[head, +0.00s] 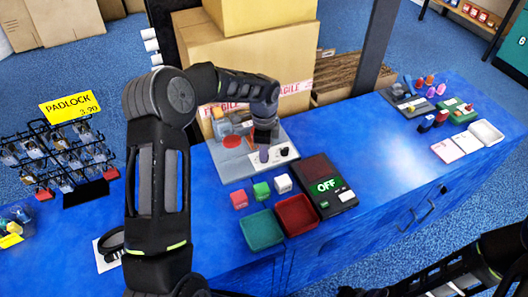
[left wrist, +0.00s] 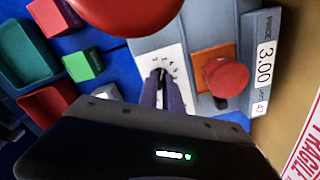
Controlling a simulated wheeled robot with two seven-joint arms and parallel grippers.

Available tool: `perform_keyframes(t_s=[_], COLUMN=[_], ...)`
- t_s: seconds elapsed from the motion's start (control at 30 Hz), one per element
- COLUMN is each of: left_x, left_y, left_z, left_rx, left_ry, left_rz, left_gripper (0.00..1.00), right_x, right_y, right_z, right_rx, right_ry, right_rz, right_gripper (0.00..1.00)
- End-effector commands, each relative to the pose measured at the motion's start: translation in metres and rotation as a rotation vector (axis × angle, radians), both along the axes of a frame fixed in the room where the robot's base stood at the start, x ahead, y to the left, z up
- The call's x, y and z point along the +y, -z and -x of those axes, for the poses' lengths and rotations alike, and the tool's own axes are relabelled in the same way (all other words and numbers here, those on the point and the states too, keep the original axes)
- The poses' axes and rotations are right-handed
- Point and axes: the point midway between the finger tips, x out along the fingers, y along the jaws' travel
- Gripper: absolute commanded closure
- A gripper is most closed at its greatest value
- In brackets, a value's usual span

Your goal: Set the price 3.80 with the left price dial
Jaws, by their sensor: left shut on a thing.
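The price machine (head: 233,165) is a grey unit on the blue counter, with a white dial plate (left wrist: 143,64) bearing numbers. My left gripper (left wrist: 163,85) is shut on the left price dial, which its fingers mostly hide. In the head view the left gripper (head: 264,151) points down at that plate. The black right dial (head: 284,152) stands beside it. In the left wrist view the price display (left wrist: 264,63) reads 3.00. Of my right arm only links show at the lower right, with no fingers in view.
A red knob (left wrist: 228,77) is near the display. Green, red and white blocks (head: 261,191), a green tray (head: 264,230), a red tray (head: 297,214) and a black device reading OFF (head: 326,186) lie in front. Cartons (head: 240,65) stand behind; a padlock rack (head: 60,155) is left.

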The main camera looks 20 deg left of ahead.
Motion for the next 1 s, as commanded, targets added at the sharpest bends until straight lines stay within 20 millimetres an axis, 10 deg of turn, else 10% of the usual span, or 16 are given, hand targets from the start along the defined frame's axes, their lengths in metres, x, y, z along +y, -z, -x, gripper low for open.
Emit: perform_keyframes(t_s=[0.23, 0.5, 1.0], left_x=[0.000, 0.000, 0.000], left_y=[-0.001, 0.000, -0.022], left_z=[-0.001, 0.000, -0.001], left_rx=[-0.002, -0.001, -0.005], left_ry=[-0.001, -0.002, -0.003], left_rz=[0.000, 0.001, -0.001], left_gripper=[1.00, 0.69, 0.69], right_x=[0.000, 0.000, 0.000], right_y=[0.000, 0.000, 0.004], right_z=[0.000, 0.000, 0.000], right_rx=[0.000, 0.000, 0.000], right_ry=[0.000, 0.000, 0.000], right_rz=[0.000, 0.000, 0.000], right_gripper=[1.00, 1.00, 1.00])
